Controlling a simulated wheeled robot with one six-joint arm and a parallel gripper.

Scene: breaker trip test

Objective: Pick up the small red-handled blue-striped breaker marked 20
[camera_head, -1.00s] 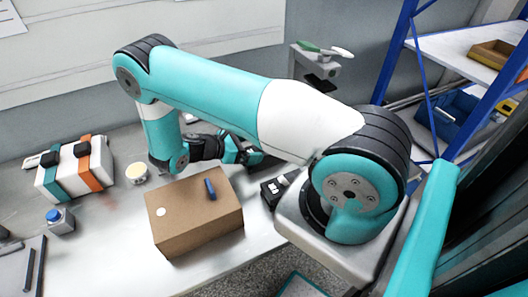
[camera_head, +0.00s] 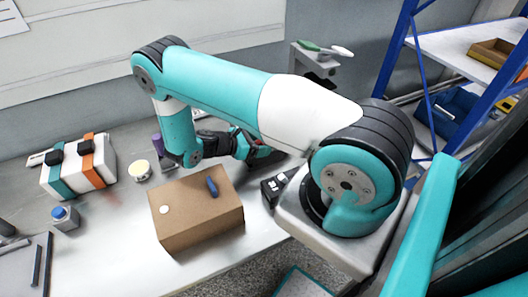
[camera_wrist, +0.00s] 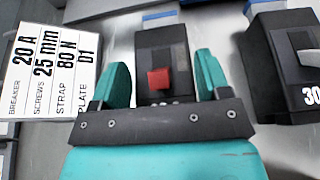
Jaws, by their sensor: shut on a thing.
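A dark breaker (camera_wrist: 155,48) with a red handle sits between the two teal fingers of my gripper (camera_wrist: 161,66) in the wrist view. My gripper is shut on it. Its lower face and any number there are mostly hidden by the gripper's black bar. A blue strip shows just beyond its far end. In the head view my gripper (camera_head: 243,146) is low over the table behind the cardboard box, and the breaker is mostly hidden there. A second dark breaker (camera_wrist: 272,60) with a grey handle and the number 30 stands to the right in the wrist view.
A card (camera_wrist: 45,60) reading breaker 20 A lies left of my gripper. A cardboard box (camera_head: 200,222) stands in front of my gripper on the table. A white case with orange and green straps (camera_head: 75,172) and a blue-button box (camera_head: 66,219) are at left.

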